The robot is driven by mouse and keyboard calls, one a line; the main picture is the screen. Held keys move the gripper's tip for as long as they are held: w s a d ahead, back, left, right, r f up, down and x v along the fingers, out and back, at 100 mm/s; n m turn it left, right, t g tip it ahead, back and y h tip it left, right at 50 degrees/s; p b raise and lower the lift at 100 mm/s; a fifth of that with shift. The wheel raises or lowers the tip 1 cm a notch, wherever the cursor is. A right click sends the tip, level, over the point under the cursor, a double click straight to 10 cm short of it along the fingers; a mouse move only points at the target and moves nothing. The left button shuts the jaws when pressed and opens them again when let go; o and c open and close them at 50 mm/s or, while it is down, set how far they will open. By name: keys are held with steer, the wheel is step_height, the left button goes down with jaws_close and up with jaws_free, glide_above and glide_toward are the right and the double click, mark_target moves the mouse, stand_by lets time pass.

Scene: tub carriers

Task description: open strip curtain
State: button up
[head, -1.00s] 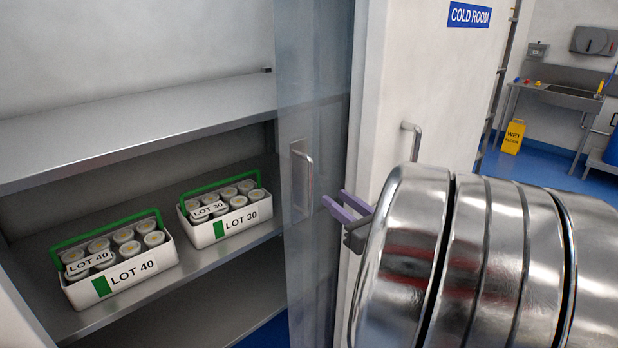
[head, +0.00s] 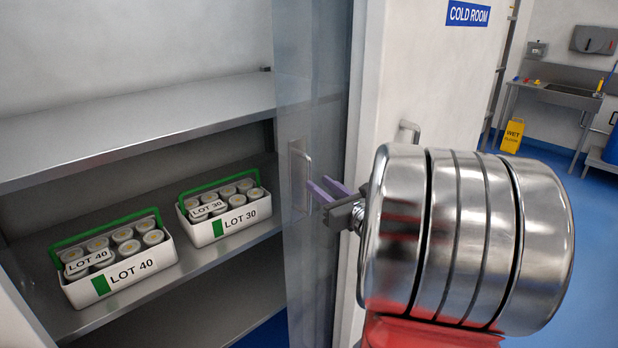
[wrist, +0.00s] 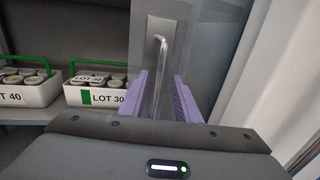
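The strip curtain (head: 302,240) is a clear, bluish panel hanging at the right side of the shelf opening. It carries a metal plate with an upright bar handle (head: 308,176). My gripper (head: 325,190) has two purple fingers and is at the handle in the head view. In the wrist view, the handle (wrist: 158,75) stands between the spread fingers of my gripper (wrist: 160,95), with gaps on both sides. The gripper is open. Whether the handle is fully between the fingertips in depth is hard to tell.
An upper shelf (head: 130,125) is bare. A white door with a handle (head: 409,131) is right of the curtain.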

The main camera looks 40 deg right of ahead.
mark_target(310, 177)
steer(key=w, duration=0.4)
steer(key=w+d, duration=0.1)
steer(key=w, duration=0.1)
steer(key=shift+w, duration=0.1)
steer(key=shift+c, duration=0.2)
jaws_close()
stand_by(0.4)
